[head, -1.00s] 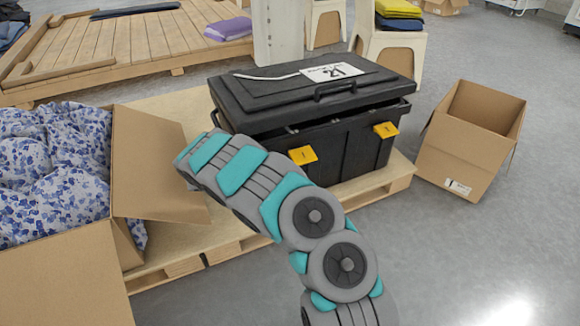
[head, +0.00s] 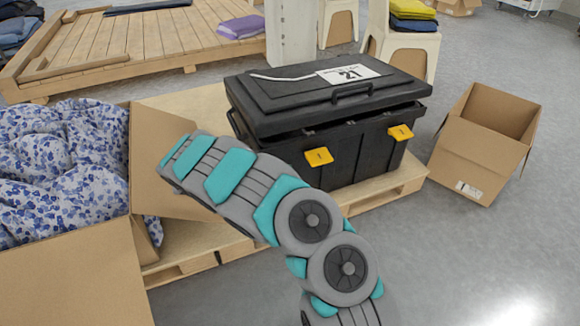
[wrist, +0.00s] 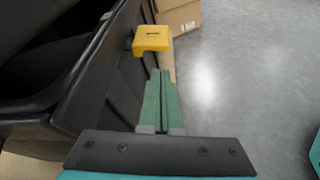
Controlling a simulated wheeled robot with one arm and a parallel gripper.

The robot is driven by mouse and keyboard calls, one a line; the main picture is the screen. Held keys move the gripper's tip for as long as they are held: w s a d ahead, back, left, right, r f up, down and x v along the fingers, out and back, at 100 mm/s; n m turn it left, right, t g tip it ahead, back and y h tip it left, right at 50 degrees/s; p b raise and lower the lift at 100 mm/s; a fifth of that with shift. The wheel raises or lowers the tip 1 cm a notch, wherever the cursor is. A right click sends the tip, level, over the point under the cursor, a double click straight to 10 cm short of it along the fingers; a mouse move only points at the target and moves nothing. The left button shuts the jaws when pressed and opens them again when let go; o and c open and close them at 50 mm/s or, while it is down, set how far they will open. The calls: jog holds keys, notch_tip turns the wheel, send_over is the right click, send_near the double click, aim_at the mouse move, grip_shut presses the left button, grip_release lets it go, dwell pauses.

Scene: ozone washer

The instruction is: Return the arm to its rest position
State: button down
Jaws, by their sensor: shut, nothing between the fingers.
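My gripper (wrist: 161,102) shows in the wrist view with its two green fingers together and nothing between them. It is beside the front of the black toolbox (wrist: 95,85), close to a yellow latch (wrist: 152,40). I cannot tell whether it touches the box. In the head view my grey and teal arm reaches up and left in front of the black toolbox (head: 345,150). My gripper is hidden there. The toolbox lid sits slightly raised, with a gap under it, and bears a white label with 21. Both yellow latches (head: 319,157) (head: 400,133) stick outward.
The toolbox stands on a wooden pallet (head: 395,192). A cardboard box (head: 75,275) with blue floral cloth (head: 60,165) is at left, close to my arm. An open empty cardboard box (head: 480,150) stands at right. The grey floor (head: 450,265) in front is clear.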

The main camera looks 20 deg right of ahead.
jog(key=shift+s+a+r, duration=0.1)
jog(key=shift+a+r, duration=0.1)
jog(key=shift+a, duration=0.4)
jog(key=s+d+r+m+g+y, duration=0.25)
jog(key=s+r+m, duration=0.25)
jog(key=s+r, duration=0.45)
jog(key=s+d+r+m+g+y, duration=0.3)
jog(key=s+r+m, duration=0.35)
jog(key=s, duration=0.55)
jog(key=s+a+m+t+y, duration=0.1)
jog(key=s+a+m+y, duration=0.1)
jog(key=s+a+y, duration=0.2)
jog(key=s+a+r+m+t+y, duration=0.1)
jog(key=s+a+y, duration=0.3)
jog(key=s+a, duration=0.7)
jog(key=s+m, duration=0.1)
jog(key=s, duration=0.7)
jog(key=shift+s+a+y, duration=0.2)
jog(key=shift+s+y, duration=0.05)
jog(key=shift+y, duration=0.1)
jog(key=c, duration=1.6)
grip_release()
jog(key=shift+r+m, duration=0.1)
jog(key=shift+m, duration=0.15)
